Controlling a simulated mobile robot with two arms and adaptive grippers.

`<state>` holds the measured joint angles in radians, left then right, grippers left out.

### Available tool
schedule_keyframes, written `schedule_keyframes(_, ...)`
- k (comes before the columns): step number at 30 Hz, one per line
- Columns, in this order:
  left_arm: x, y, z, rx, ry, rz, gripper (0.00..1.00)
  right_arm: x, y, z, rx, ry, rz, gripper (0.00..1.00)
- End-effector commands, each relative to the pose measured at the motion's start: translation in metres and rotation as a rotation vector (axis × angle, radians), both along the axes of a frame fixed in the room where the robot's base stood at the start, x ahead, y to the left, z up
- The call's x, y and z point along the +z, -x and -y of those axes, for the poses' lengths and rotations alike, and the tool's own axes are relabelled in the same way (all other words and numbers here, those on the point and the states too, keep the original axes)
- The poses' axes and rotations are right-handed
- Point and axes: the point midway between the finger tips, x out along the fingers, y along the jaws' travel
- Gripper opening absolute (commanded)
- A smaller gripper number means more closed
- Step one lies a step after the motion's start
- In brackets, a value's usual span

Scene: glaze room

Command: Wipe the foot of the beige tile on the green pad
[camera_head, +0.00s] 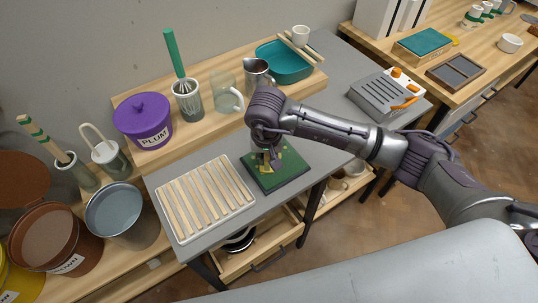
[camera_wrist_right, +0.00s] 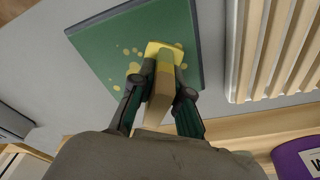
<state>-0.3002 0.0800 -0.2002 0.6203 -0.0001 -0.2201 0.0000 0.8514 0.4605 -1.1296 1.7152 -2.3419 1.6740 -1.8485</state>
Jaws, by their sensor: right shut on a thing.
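The green pad (camera_head: 292,183) lies flat on the grey table, with several yellow spots on its face; it also shows in the right wrist view (camera_wrist_right: 110,38). My right gripper (camera_head: 268,160) points down over the pad. In the right wrist view, its fingers (camera_wrist_right: 160,92) are shut on the beige tile (camera_wrist_right: 161,90), one on each side. The tile's far end, at the pad, is yellow (camera_wrist_right: 165,48). I cannot tell whether it touches the pad. In the head view the gripper mostly hides the tile. My left gripper is not in view.
A white rack with wooden slats (camera_head: 205,199) lies left of the pad. A purple lidded pot (camera_head: 143,120), a whisk jar (camera_head: 187,100), a glass mug (camera_head: 227,92) and a metal pitcher (camera_head: 257,74) stand behind. A grey device (camera_head: 384,96) stands at the right. The table between it and the pad is clear.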

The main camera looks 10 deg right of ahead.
Motion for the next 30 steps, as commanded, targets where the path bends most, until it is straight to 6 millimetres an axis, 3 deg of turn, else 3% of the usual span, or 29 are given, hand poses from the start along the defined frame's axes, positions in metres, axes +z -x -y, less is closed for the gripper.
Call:
schedule_keyframes(18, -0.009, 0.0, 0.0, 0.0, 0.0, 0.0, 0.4, -0.001, -0.008, 0.024, -0.001, 0.002, 0.0, 0.0)
schedule_keyframes(30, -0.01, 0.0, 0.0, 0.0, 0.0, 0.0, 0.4, -0.001, -0.009, 0.027, -0.001, 0.002, 0.0, 0.0)
